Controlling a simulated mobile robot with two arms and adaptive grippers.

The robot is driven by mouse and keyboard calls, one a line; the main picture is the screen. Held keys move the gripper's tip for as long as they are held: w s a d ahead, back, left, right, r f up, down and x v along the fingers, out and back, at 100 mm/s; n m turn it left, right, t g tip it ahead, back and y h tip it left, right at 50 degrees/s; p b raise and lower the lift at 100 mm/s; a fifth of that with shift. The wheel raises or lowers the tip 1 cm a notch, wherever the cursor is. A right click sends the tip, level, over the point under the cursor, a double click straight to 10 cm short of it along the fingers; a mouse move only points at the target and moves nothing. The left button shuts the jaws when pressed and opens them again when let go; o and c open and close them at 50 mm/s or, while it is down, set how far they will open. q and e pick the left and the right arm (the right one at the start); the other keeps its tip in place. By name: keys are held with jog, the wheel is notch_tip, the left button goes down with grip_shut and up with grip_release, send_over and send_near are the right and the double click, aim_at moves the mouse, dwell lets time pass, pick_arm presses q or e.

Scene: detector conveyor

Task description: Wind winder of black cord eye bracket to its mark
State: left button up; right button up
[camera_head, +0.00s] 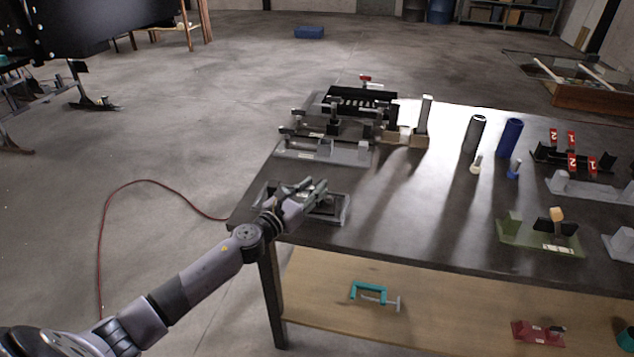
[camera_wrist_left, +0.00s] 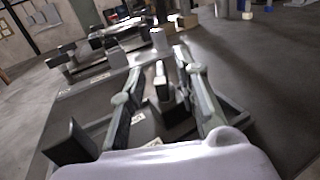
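My left gripper (camera_head: 312,192) reaches over a low grey fixture (camera_head: 346,214) at the table's near left corner. In the left wrist view its two fingers (camera_wrist_left: 160,68) are spread apart, with a narrow grey upright part (camera_wrist_left: 161,82) seen between them; I cannot tell whether they touch it. A dark block (camera_wrist_left: 68,145) stands at the left of the same fixture, and a small white label lies on it. A black fixture with a red-topped part (camera_head: 360,97) stands at the table's far left. I cannot tell which fixture is the black cord eye bracket, and no winder or mark is clearly readable. My right gripper is not in view.
Grey fixtures with posts (camera_head: 325,150) stand just beyond the gripper. A black cylinder (camera_head: 475,136), a blue cylinder (camera_head: 509,139) and a green bracket (camera_head: 540,235) are further right. The dark tabletop (camera_head: 410,215) between is clear. A teal clamp (camera_head: 369,291) lies on the lower shelf.

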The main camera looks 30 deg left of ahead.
pick_arm(q)
jog(key=shift+w+d, duration=0.2)
jog(key=shift+w, duration=0.95)
jog(key=shift+c, duration=0.3)
grip_shut()
